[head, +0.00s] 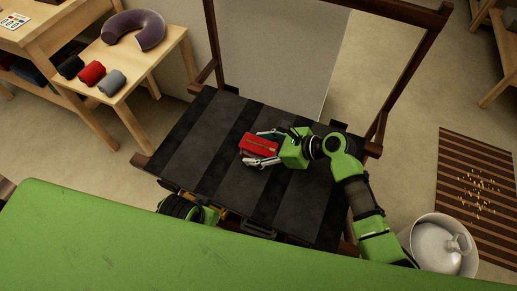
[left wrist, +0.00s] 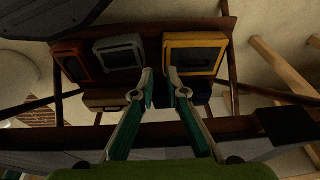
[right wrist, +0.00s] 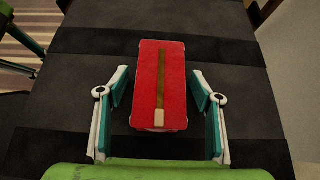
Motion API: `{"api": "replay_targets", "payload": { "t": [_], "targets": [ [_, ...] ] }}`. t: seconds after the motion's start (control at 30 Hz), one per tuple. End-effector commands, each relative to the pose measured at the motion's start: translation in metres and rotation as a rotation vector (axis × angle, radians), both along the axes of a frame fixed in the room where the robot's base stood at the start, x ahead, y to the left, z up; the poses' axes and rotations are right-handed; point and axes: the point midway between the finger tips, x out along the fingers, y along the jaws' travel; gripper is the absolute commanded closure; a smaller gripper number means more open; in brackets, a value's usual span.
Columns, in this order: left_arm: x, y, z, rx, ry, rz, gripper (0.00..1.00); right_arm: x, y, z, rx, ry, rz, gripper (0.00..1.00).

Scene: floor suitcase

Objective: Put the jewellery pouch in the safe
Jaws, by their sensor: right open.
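The red pouch (head: 260,144) lies flat on the dark striped top of the rack. In the right wrist view the pouch (right wrist: 158,90) shows a brown zip strip with a pale pull. My right gripper (head: 264,147) is open, with one finger on each side of the pouch and small gaps beside it. My left gripper (left wrist: 160,72) has its fingertips partly apart, with nothing seen held, in front of a shelf of boxes. A yellow-framed box (left wrist: 196,40) with a dark front stands right behind the fingertips. I cannot tell which box is the safe.
Beside the yellow-framed box are a grey box (left wrist: 119,52) and a red-orange box (left wrist: 75,62). A side table (head: 150,67) with a purple neck pillow (head: 149,30) and rolled items stands left of the rack. A white bin (head: 440,245) and striped mat (head: 475,190) are at right.

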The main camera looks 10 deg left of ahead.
Motion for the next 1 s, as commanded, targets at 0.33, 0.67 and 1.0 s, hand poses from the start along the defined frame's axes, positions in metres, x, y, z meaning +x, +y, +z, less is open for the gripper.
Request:
{"api": "replay_targets", "payload": {
  "t": [0.33,0.67,1.0],
  "targets": [
    [0.0,0.0,0.0,0.0,0.0,0.0,0.87,0.0,0.0,0.0,0.0,0.0,0.0,0.84],
    [0.0,0.0,0.0,0.0,-0.001,0.0,0.87,0.0,0.0,0.001,0.001,-0.001,-0.001,0.88],
    [-0.003,-0.001,-0.032,0.001,0.021,-0.003,0.87,0.001,0.0,0.026,0.003,-0.002,0.0,0.88]
  ]
}}
